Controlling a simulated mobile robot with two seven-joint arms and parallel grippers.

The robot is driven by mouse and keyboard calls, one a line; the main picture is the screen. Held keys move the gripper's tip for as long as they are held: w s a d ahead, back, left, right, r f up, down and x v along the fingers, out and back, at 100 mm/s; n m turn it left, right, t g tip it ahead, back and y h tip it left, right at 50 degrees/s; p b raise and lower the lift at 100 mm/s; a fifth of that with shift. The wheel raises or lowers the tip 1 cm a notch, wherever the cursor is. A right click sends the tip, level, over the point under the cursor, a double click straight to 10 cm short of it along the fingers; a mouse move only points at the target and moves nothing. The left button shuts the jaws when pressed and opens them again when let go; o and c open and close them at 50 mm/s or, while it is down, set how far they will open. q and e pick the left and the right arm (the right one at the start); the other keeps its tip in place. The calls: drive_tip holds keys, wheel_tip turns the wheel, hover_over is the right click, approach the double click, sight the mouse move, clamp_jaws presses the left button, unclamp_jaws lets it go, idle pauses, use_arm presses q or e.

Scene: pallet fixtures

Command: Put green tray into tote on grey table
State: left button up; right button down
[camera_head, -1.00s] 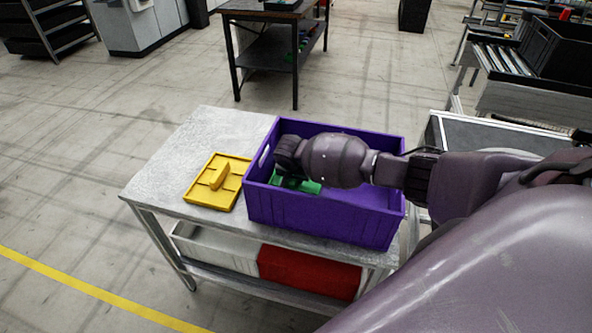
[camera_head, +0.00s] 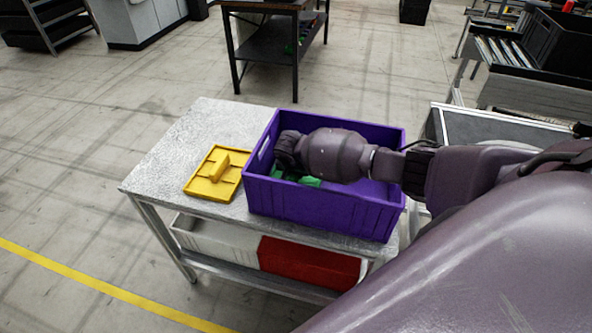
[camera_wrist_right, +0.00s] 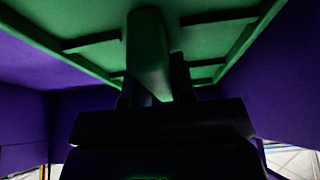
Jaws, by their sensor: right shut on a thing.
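The purple tote (camera_head: 315,213) stands on the grey table (camera_head: 178,152). My right arm reaches into the tote from the right. The green tray (camera_head: 308,181) shows only in part inside the tote, below my right wrist. In the right wrist view the green tray (camera_wrist_right: 95,55) fills the top, with purple tote walls on both sides. My right gripper (camera_wrist_right: 155,92) is shut on the tray's raised green handle (camera_wrist_right: 148,55). Whether the tray touches the tote floor cannot be seen. My left gripper is not in view.
A yellow tray (camera_head: 217,174) with a raised handle lies on the table, left of the tote. A white bin (camera_head: 208,243) and a red bin (camera_head: 308,265) sit on the shelf below. A dark table (camera_head: 268,45) stands behind, and a black crate (camera_head: 560,42) sits at the upper right.

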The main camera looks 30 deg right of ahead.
drive_tip(key=shift+f, duration=0.3)
drive_tip(key=c, duration=0.9)
unclamp_jaws()
wheel_tip(320, 180, up, 20)
drive_tip(key=shift+b, duration=0.35)
